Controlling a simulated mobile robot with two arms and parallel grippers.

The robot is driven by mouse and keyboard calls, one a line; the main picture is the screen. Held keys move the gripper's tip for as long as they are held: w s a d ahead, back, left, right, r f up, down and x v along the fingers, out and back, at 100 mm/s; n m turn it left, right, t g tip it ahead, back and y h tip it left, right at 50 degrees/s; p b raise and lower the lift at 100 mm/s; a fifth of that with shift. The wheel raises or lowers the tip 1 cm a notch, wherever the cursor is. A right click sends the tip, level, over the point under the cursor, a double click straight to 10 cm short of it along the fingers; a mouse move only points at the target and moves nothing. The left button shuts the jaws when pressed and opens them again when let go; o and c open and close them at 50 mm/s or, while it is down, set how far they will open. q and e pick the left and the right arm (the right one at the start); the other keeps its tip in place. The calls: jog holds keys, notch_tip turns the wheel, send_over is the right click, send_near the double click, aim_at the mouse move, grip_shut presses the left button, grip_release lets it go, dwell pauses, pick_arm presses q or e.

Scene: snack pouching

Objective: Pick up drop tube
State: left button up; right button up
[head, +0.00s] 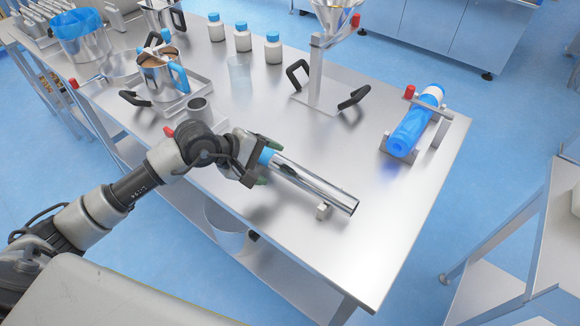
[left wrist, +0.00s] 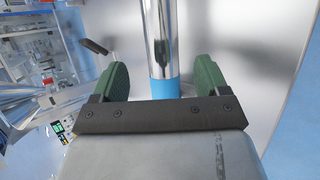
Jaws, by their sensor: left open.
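The drop tube (head: 312,184) is a long shiny metal tube with a blue band at its near-left end. It lies along the front part of the steel table, its far end by a small metal block (head: 323,211). My left gripper (head: 267,160) is at the blue-banded end. In the left wrist view the gripper (left wrist: 161,76) is open, with one green finger on each side of the tube (left wrist: 160,40), and gaps show between the fingers and the blue band. My right gripper is not in view.
A blue-and-white cylinder (head: 413,125) lies in a metal cradle at the table's right. A funnel stand (head: 316,75) with black handles stands mid-table. Small metal cup (head: 199,109), a pitcher (head: 160,78) and white bottles (head: 274,48) stand farther back. The steel tabletop (head: 370,230) right of the tube is clear.

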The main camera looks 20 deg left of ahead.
aim_at(283, 168)
pick_arm(q)
jog(key=shift+w+d+f, duration=0.3)
jog(key=shift+d+f, duration=0.15)
jog(key=shift+d, duration=0.05)
jog(key=shift+w+d+f+p, duration=0.2)
jog(key=shift+d+p, duration=0.1)
jog(key=shift+p, duration=0.15)
jog(key=p+x, duration=0.1)
jog(key=x, duration=0.2)
jog(key=shift+d+f, duration=0.2)
jog(key=shift+w+d+f, duration=0.2)
jog(key=shift+f, duration=0.15)
jog(key=shift+c, duration=0.2)
jog(key=c, duration=1)
jog(key=shift+r, duration=0.1)
jog(key=shift+c, duration=0.9)
